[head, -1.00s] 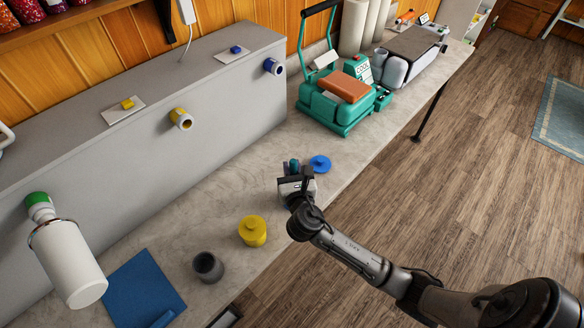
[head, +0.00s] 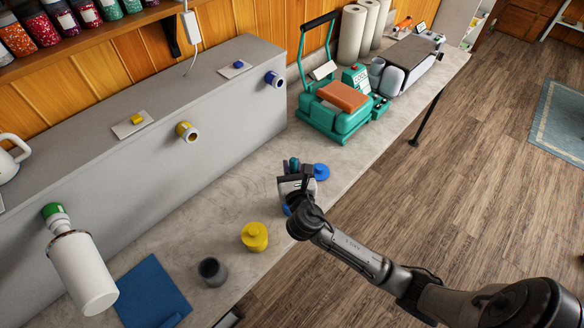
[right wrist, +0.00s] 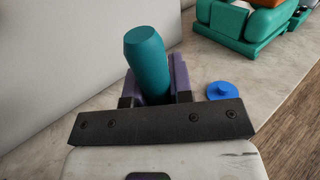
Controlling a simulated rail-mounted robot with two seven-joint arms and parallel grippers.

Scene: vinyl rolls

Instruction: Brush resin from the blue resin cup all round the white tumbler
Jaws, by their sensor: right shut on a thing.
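The white tumbler (head: 82,273) sits at the left, held sideways on a green hub (head: 53,211) on the grey housing. My right gripper (head: 293,172) is over the middle of the bench, shut on a teal cylindrical handle (right wrist: 146,62), which stands up between its purple finger pads. The handle's lower end is hidden, so I cannot tell whether bristles are in resin. A bit of blue (head: 287,209) shows beneath the gripper, probably the blue resin cup, mostly hidden. A blue lid (head: 320,172) lies beside it, also in the right wrist view (right wrist: 222,90). My left gripper is not in view.
A yellow lidded cup (head: 255,237) and a dark grey cup (head: 212,272) stand near the front edge. A blue mat (head: 150,290) lies by the tumbler. A teal press (head: 338,105) stands farther back. Empty yellow (head: 186,131) and blue (head: 274,79) hubs project from the housing.

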